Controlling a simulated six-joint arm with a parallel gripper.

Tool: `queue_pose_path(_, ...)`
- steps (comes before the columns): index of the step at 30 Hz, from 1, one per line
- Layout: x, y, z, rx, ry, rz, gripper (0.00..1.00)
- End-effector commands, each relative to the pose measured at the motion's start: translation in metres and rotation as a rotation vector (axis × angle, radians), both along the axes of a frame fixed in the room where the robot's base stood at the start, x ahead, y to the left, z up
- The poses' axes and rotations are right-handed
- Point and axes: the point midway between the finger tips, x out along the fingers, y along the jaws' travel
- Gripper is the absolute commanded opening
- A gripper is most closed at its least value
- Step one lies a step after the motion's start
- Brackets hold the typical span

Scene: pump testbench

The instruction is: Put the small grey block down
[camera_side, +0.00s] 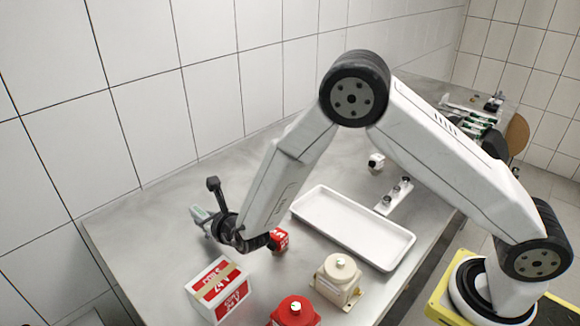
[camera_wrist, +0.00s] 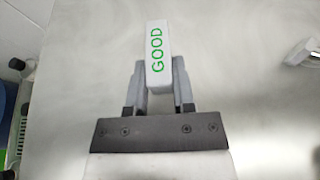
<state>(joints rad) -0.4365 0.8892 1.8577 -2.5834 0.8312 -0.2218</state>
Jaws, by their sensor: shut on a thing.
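The small grey block (camera_wrist: 157,55) is pale and carries the green word GOOD in the wrist view. My gripper (camera_wrist: 160,85) is shut on it, with one finger on each side. In the side view the block (camera_side: 199,214) shows at the end of my gripper (camera_side: 208,220), over the left part of the table near the tiled wall. I cannot tell whether the block touches the table.
A white tray (camera_side: 328,208) lies mid-table. A red-and-white box (camera_side: 219,290), a red pump part (camera_side: 295,311) and a cream one (camera_side: 338,279) stand at the front. A small red block (camera_side: 279,240) is partly hidden by my wrist. A white strip (camera_side: 394,196) lies behind the tray.

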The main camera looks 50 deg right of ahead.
Motion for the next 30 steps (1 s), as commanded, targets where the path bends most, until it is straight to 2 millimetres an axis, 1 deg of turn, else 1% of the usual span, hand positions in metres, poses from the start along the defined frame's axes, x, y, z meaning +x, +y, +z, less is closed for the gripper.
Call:
queue_pose_path(4, 0.005, 0.001, -0.008, -0.001, 0.002, -0.001, 0.00)
queue_pose_path(9, 0.004, 0.001, -0.026, -0.001, 0.003, -0.001, 0.00)
queue_pose_path(12, 0.004, 0.001, -0.033, -0.002, 0.001, 0.001, 0.00)
queue_pose_path(28, 0.004, 0.001, -0.040, 0.000, 0.001, 0.000, 0.00)
queue_pose_path(29, 0.004, 0.001, -0.039, 0.000, 0.001, 0.000, 0.41)
queue_pose_path(30, 0.004, 0.001, -0.039, 0.000, 0.001, 0.000, 0.53)
